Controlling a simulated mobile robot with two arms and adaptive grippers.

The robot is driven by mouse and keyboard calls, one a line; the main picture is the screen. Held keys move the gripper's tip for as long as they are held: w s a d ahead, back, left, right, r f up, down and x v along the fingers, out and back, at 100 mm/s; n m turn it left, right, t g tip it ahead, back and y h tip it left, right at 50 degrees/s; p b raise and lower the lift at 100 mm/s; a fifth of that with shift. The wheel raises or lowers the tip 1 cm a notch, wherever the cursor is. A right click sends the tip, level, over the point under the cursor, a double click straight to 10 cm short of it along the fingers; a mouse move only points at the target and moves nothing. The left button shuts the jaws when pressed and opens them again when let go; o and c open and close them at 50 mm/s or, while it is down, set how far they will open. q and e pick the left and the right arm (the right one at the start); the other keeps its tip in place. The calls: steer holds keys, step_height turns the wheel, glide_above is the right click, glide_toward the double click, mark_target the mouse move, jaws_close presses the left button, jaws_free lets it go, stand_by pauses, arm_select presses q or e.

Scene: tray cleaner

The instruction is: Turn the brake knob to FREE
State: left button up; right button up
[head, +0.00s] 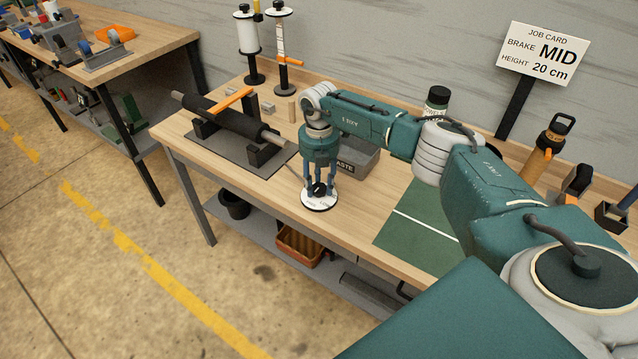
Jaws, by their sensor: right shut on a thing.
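The brake knob (319,189) is a small black knob on a round white dial (321,204) at the front edge of the workbench. My right gripper (320,187) points down over the dial, with its blue-grey fingers shut around the knob. The fingers hide much of the knob, and the dial's lettering is too small to read, so I cannot tell where the knob points. A job card (543,54) at the back right reads "BRAKE MID" and "HEIGHT 20 cm". My left gripper is not in view.
A black roller (222,117) with an orange handle lies in a stand left of my gripper. A grey waste bin (362,160) stands close behind my right gripper. A green mat (412,230) lies to the right. Two upright spindles (247,45) stand at the back.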

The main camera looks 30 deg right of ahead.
mark_target(319, 187)
steer(key=shift+w+d+r, duration=0.1)
steer(key=shift+w+r, duration=0.05)
steer(key=o, duration=1.1)
step_height(319, 187, up, 12)
steer(key=shift+f, duration=0.1)
